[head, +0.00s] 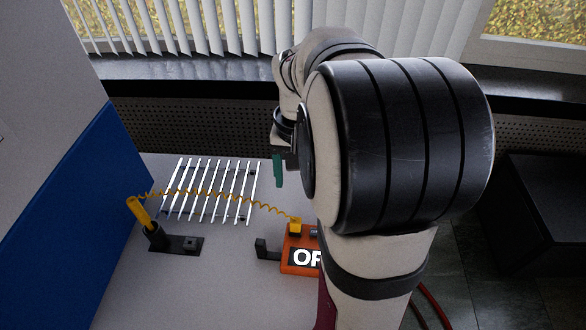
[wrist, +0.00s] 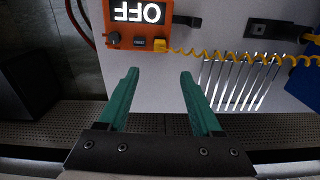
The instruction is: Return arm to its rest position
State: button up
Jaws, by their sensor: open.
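My gripper (wrist: 160,82) shows in the wrist view with two green fingers spread apart and nothing between them. In the head view one green finger of my gripper (head: 279,171) shows beside my large arm link, which hides the rest of it. The gripper is above the far part of the white table (head: 130,290), to the right of a rack of white rods (head: 210,190). It touches nothing that I can see.
An orange box (head: 300,262) with an "OFF" display (wrist: 137,12) stands on the table, partly hidden by my arm. A coiled yellow cable (head: 240,198) runs from it to a yellow-handled tool in a black holder (head: 180,243). A blue panel (head: 85,215) stands at left; blinds are behind.

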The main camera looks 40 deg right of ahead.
jog(key=shift+r, duration=0.85)
jog(key=shift+a, duration=0.1)
jog(key=s+a+n+y, duration=0.1)
jog(key=s+a+n, duration=0.1)
jog(key=s+a, duration=0.5)
jog(key=s+a+f+n, duration=0.1)
jog(key=s+a+n, duration=0.1)
jog(key=s+a, duration=0.6)
jog(key=a, duration=0.6)
jog(key=shift+a+f+y, duration=0.2)
jog(key=shift+a+y, duration=0.15)
jog(key=shift+y, duration=0.05)
jog(key=shift+w, duration=0.1)
